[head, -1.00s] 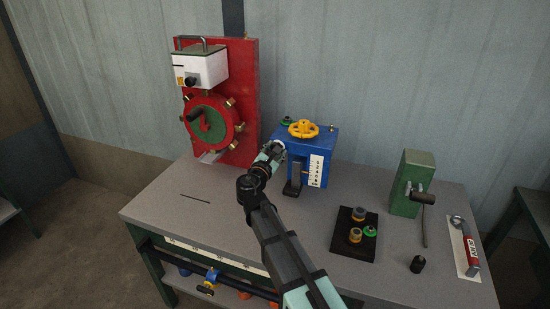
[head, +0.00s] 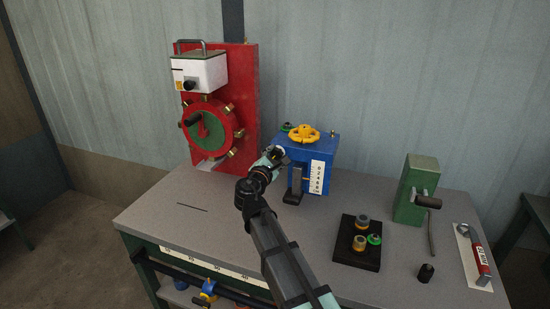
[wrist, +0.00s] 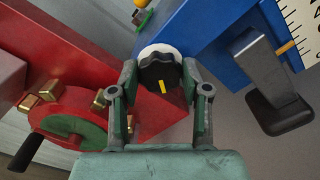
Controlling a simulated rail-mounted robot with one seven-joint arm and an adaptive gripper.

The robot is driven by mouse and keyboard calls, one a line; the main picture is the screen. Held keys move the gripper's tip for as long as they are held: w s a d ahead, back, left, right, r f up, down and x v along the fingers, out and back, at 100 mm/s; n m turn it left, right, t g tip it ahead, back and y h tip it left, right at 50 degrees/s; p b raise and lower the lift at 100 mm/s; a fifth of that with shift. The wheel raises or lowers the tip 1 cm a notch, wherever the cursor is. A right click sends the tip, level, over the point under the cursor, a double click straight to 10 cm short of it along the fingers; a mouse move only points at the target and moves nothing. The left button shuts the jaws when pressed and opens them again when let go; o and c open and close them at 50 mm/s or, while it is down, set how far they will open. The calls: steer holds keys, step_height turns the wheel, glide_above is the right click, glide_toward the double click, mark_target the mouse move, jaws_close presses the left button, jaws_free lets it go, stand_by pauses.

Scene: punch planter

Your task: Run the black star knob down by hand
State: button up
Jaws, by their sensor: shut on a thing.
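The black star knob (wrist: 161,74) shows in the wrist view, with a yellow mark on its face and a white collar (wrist: 155,50) behind it. It is at the left side of the blue box (head: 318,160). My gripper (wrist: 160,92) is shut on the knob, one finger on each side. In the head view my gripper (head: 274,154) is against the box's left side and largely hides the knob.
The blue box has a yellow handwheel (head: 304,134) on top, a scale (head: 317,177) and a black lever (head: 295,182) in front. A red machine (head: 212,130) stands left. A black tray (head: 357,242) and green block (head: 415,190) stand right. The table's front left is mostly clear.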

steer(key=o, duration=1.1)
steer(key=shift+w, duration=0.1)
steer(key=shift+o, duration=0.2)
steer(key=v, duration=1.2)
steer(key=v, duration=1.2)
